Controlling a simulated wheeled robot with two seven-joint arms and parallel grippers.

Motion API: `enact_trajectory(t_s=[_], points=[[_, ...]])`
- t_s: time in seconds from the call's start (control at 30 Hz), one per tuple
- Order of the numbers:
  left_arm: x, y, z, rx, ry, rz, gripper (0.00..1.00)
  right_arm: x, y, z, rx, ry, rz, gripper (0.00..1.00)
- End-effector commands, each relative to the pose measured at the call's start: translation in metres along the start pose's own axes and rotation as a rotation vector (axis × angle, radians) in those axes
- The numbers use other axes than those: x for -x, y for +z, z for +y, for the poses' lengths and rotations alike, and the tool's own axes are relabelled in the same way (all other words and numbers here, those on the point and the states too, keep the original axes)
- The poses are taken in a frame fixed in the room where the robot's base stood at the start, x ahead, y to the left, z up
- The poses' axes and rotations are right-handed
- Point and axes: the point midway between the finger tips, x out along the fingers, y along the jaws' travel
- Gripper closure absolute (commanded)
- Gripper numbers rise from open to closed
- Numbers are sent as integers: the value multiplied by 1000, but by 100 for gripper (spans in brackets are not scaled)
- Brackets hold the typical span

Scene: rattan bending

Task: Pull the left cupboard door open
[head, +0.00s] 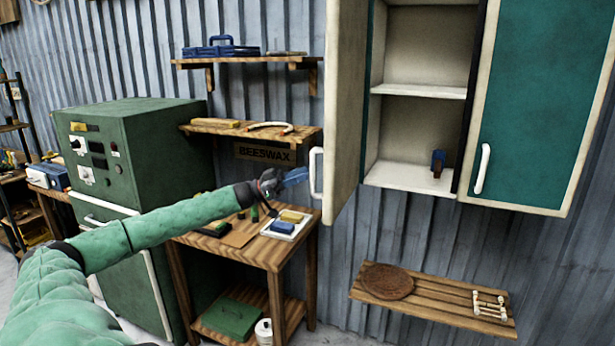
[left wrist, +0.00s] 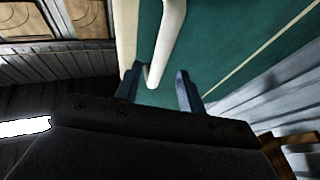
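The left cupboard door (head: 345,110) stands swung out from the cupboard, seen mostly from its cream inner side and edge. Its white handle (head: 316,172) is on the far face, at the lower left. My left gripper (head: 297,176) is just left of this handle, its blue fingers pointing at it. In the left wrist view the fingers (left wrist: 158,88) are apart, in front of the teal door face (left wrist: 225,45). The white handle's end (left wrist: 168,40) shows between them, nearer the left finger; I cannot tell if they touch. My right gripper is out of view.
The open compartment shows a shelf (head: 418,91) and a small blue and brown item (head: 437,163). The right door (head: 535,100) is closed. Wall shelves (head: 245,62), a workbench (head: 270,250) and a green cabinet (head: 135,150) stand left.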

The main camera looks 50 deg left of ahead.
Motion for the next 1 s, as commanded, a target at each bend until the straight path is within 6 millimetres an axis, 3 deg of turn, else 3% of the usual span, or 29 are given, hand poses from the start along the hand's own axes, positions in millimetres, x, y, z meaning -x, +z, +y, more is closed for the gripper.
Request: enact_trajectory(t_s=[0.1, 0.3, 1.0], points=[[15, 3, 0, 0, 0, 0, 60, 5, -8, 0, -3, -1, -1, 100], [27, 1, -1, -1, 0, -1, 60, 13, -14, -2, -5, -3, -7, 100], [28, 0, -1, -9, 0, 0, 60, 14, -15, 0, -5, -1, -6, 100]])
